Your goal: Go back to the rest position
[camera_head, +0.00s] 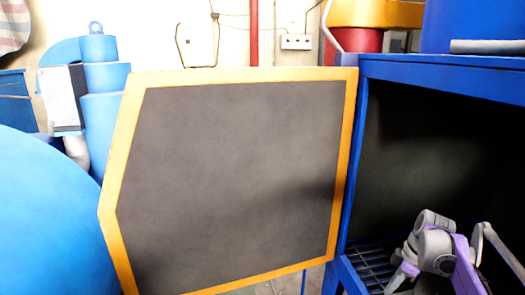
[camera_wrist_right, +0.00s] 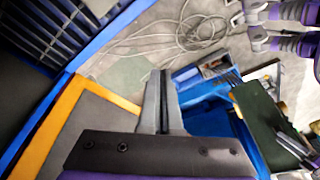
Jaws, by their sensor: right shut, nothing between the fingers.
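My right arm shows in grey and purple at the lower right of the head view, in front of the blue cabinet's opening. The orange-framed dark door (camera_head: 230,180) stands swung open at the left side of the blue cabinet (camera_head: 352,150). The door's orange edge (camera_wrist_right: 50,130) also shows left of the gripper in the wrist view, apart from it. My left gripper is not seen.
The cabinet has a slatted grate (camera_head: 368,262) at its bottom. A large blue rounded body (camera_head: 40,215) stands at the far left. Loose cables (camera_wrist_right: 190,35) lie on the floor. A blue tray with tools (camera_wrist_right: 215,85) and a dark green panel (camera_wrist_right: 262,125) are right of the gripper.

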